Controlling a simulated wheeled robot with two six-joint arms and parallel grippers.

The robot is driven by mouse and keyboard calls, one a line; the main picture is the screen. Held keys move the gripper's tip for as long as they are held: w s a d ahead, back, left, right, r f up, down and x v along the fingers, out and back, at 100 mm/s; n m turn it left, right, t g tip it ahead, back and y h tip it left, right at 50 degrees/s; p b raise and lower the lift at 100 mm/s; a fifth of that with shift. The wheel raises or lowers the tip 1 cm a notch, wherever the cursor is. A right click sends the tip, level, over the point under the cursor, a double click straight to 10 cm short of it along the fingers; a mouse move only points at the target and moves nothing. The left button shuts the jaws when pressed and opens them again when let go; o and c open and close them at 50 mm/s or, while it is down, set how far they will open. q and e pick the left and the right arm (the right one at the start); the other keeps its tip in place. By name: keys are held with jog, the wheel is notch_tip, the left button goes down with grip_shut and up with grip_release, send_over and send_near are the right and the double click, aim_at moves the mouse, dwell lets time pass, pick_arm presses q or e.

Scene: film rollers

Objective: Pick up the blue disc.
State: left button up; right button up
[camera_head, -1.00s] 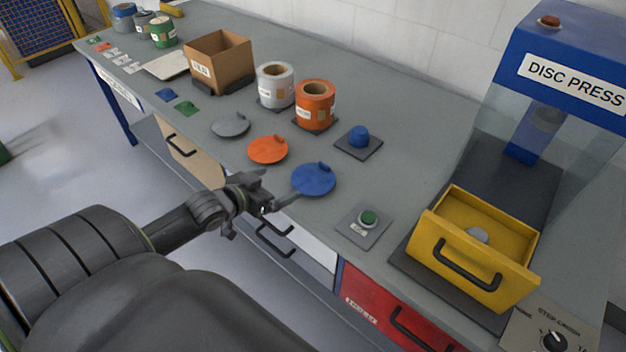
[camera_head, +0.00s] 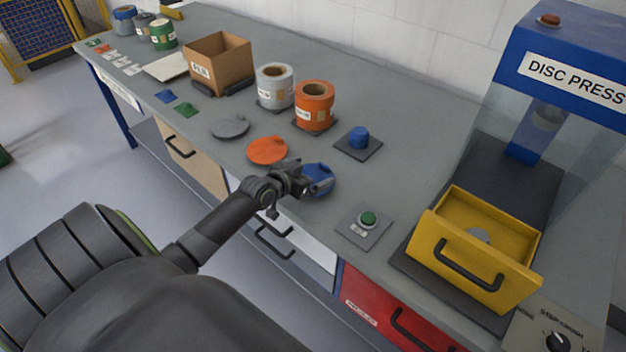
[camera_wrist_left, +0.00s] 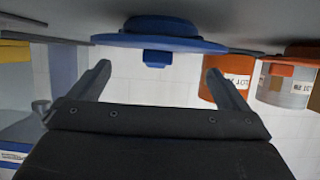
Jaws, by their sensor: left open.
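The blue disc (camera_head: 321,177) lies flat on the grey workbench, near its front edge, with a small knob on top. In the head view my left gripper (camera_head: 305,183) is over the disc's left side and hides part of it. In the left wrist view the disc (camera_wrist_left: 158,40) lies ahead of the two spread fingers, its knob (camera_wrist_left: 157,57) between their lines. The left gripper (camera_wrist_left: 157,82) is open with nothing between its fingers. I cannot tell whether a finger touches the disc. My right gripper is not in view.
An orange disc (camera_head: 267,150) and a grey disc (camera_head: 230,126) lie to the left. Orange (camera_head: 314,105) and grey (camera_head: 274,88) rolls stand behind. A green button (camera_head: 367,218) and the open yellow drawer (camera_head: 470,255) of the disc press (camera_head: 560,80) are to the right.

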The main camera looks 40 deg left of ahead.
aim_at(323, 168)
pick_arm(q)
jog(key=shift+x, duration=1.9)
jog(key=shift+d, duration=0.15)
jog(key=c, duration=1.9)
